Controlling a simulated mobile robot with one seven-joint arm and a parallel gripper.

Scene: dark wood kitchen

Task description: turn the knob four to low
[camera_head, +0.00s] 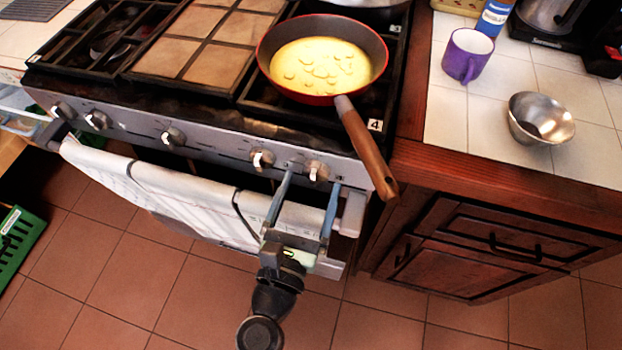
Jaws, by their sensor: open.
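The stove's front panel (215,148) carries a row of several knobs. The rightmost knob (317,170) is pale with a brownish collar, and another knob (262,160) is to its left. A label reading 4 (375,125) sits by the front right burner; no number is readable at the knobs. My gripper (312,182) is open and empty, its two bluish fingers pointing up at the panel. The rightmost knob appears between the fingertips, or just beyond them. I cannot tell whether they touch it, nor read its setting.
A red-rimmed pan (265,72) with yellow food is on the front right burner; its wooden handle (368,150) juts past the stove edge, right of my gripper. A white towel (165,190) hangs on the oven rail. A purple mug (467,56) and metal bowl (540,118) stand on the counter.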

